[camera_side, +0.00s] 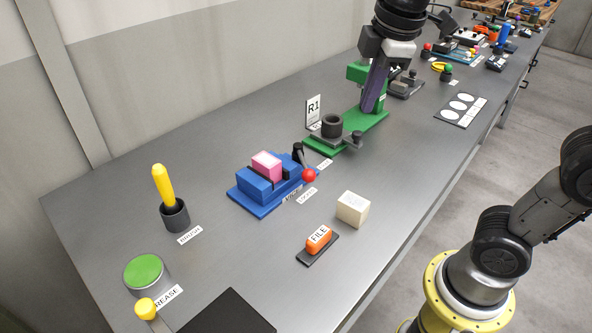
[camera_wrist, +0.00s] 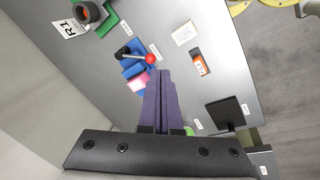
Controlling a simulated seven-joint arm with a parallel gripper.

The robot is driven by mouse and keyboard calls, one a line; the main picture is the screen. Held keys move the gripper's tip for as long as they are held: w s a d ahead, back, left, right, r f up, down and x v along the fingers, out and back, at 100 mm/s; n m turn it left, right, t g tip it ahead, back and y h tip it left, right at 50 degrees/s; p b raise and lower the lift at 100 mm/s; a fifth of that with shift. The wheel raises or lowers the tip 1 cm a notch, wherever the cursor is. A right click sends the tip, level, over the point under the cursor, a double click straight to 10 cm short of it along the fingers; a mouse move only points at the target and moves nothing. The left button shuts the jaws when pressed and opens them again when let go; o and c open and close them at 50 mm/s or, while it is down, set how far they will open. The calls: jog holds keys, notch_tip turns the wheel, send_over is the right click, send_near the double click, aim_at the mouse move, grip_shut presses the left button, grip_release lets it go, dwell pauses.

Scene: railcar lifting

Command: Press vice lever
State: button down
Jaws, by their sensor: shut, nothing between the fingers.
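The blue vice (camera_side: 255,186) sits on the grey bench in the side view, with a pink block (camera_side: 267,164) between its jaws. Its dark lever (camera_side: 302,160) ends in a red ball (camera_side: 309,175) on the vice's right side. In the wrist view the vice (camera_wrist: 130,69) and red ball (camera_wrist: 150,58) show just beyond my fingertips, which partly cover the vice and pink block. My gripper (camera_side: 371,108), with purple fingers, is shut and empty. It points down, apart from the lever, and overlaps the green press in the side view. In the wrist view its fingers (camera_wrist: 161,72) lie together.
A green press (camera_side: 355,72) and a green-based fixture (camera_side: 330,130) with an R1 sign (camera_side: 313,108) stand behind the vice. A cream block (camera_side: 352,208) and orange file (camera_side: 318,240) lie in front. A brush cup (camera_side: 175,217) and grease tin (camera_side: 146,275) stand left.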

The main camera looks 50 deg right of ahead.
aim_at(304, 163)
jog(key=w+a+f+n+g+h, duration=0.1)
jog(key=w+a+f+n+g, duration=0.2)
jog(key=w+a+f, duration=0.7)
jog(key=w+n, duration=0.2)
jog(key=w, duration=0.1)
jog(key=shift+w+a+h, duration=0.2)
jog(key=shift+w+h, duration=0.1)
jog(key=shift+w, duration=0.1)
jog(key=shift+f, duration=0.15)
jog(key=d+f, duration=0.1)
jog(key=f, duration=0.2)
jog(key=d+f, duration=0.2)
jog(key=f, duration=0.1)
jog(key=s+d+f, duration=0.1)
jog(key=d+f, duration=0.1)
jog(key=f, duration=0.2)
jog(key=shift+s, duration=0.1)
jog(key=shift+s+d+f, duration=0.1)
jog(key=shift+d+f, duration=0.1)
jog(key=shift+d, duration=0.35)
jog(key=shift+s, duration=0.1)
